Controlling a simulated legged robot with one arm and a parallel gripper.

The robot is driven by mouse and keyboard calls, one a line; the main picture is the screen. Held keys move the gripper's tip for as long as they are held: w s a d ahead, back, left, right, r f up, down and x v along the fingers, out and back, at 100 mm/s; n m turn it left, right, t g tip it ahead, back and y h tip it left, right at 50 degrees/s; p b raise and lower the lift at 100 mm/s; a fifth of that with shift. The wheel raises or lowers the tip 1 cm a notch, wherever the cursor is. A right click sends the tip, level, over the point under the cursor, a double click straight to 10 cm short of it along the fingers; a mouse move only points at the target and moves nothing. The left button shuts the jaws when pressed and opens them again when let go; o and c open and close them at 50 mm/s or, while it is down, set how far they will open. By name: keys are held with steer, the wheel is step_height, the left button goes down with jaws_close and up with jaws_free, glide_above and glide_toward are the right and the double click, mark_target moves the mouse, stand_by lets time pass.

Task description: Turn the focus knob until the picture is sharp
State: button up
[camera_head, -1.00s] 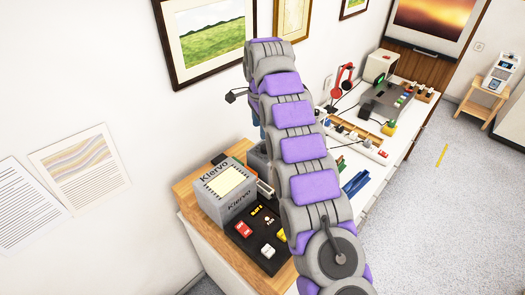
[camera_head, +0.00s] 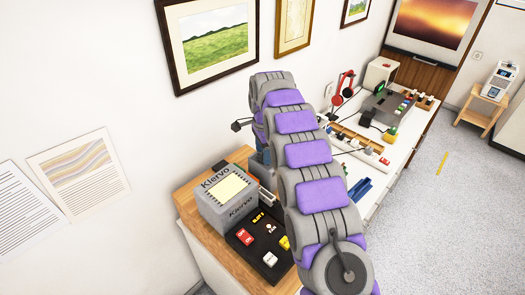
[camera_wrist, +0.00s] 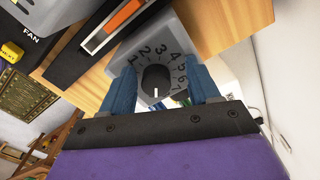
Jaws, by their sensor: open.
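In the wrist view a round black knob (camera_wrist: 155,80) with a white mark sits on a grey face, inside a ring of numbers. The mark points toward the lower side of the picture. My gripper (camera_wrist: 161,84) is open, with one blue finger on each side of the knob. I cannot tell whether the fingers touch it. In the head view my arm hides the knob and most of the gripper. A sunset picture (camera_head: 435,20) shows at the upper right; I cannot judge its sharpness. No lettering that marks a focus knob is readable.
A grey Klervo box (camera_head: 229,210) and a black panel (camera_head: 248,252) with coloured switches stand on the wooden counter (camera_head: 186,197) beside my arm. Grey floor (camera_head: 460,200) is open at the right.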

steer(key=shift+d+r, duration=0.2)
steer(key=shift+d, duration=1)
steer(key=c, duration=0.4)
steer(key=shift+a, duration=0.15)
steer(key=shift+c, duration=1.3)
steer(key=shift+a, duration=0.55)
steer(key=c, duration=0.4)
steer(key=shift+d, duration=0.15)
